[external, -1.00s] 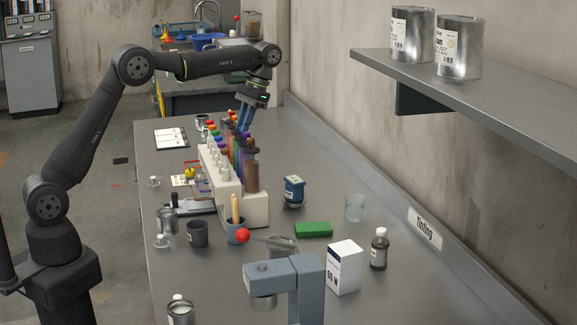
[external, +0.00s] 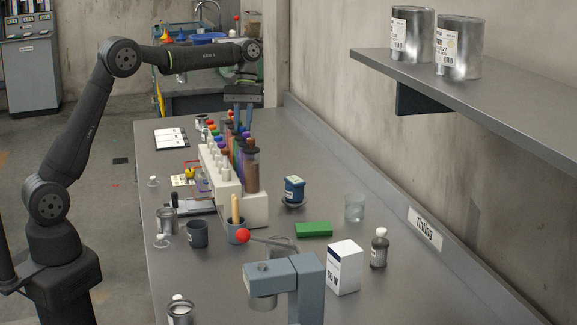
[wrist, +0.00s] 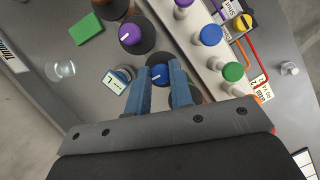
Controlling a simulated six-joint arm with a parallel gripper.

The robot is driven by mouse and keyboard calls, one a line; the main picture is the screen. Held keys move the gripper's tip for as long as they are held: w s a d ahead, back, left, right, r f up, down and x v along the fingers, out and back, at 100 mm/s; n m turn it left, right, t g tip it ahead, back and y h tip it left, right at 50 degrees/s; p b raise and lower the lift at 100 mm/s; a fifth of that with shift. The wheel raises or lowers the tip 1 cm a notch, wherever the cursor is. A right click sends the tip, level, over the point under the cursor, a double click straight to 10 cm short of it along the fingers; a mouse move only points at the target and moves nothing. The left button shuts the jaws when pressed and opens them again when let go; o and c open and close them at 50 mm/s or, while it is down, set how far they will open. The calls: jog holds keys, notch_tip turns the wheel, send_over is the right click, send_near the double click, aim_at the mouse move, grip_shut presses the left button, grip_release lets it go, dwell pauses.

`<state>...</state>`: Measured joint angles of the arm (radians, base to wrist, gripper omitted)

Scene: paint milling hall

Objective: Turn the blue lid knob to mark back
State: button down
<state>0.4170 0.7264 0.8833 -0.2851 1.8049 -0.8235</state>
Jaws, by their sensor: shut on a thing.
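The blue lid knob (wrist: 158,73) sits on a dark round lid in the wrist view and carries a short pale line. My gripper (wrist: 160,77) is shut on this knob, with one blue-grey finger on each side. In the external view my gripper (external: 241,122) points down at the far end of the row of jars, and the blue knob cannot be made out there. The mark labels around the knob are not readable, so I cannot tell which mark the line faces.
Beside the knob stand a purple-knobbed lid (wrist: 131,34) and a pale rack (wrist: 215,60) of coloured caps. A blue labelled jar (external: 294,190), a green block (external: 313,230) and a glass beaker (external: 355,207) stand to the right. The bench's right side has free room.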

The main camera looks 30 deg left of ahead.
jog(key=shift+n, duration=0.6)
jog(key=shift+h, duration=0.3)
jog(key=c, duration=1.3)
grip_release()
jog(key=shift+v, duration=3.8)
jog(key=shift+s+f, duration=0.1)
jog(key=shift+x, duration=3.65)
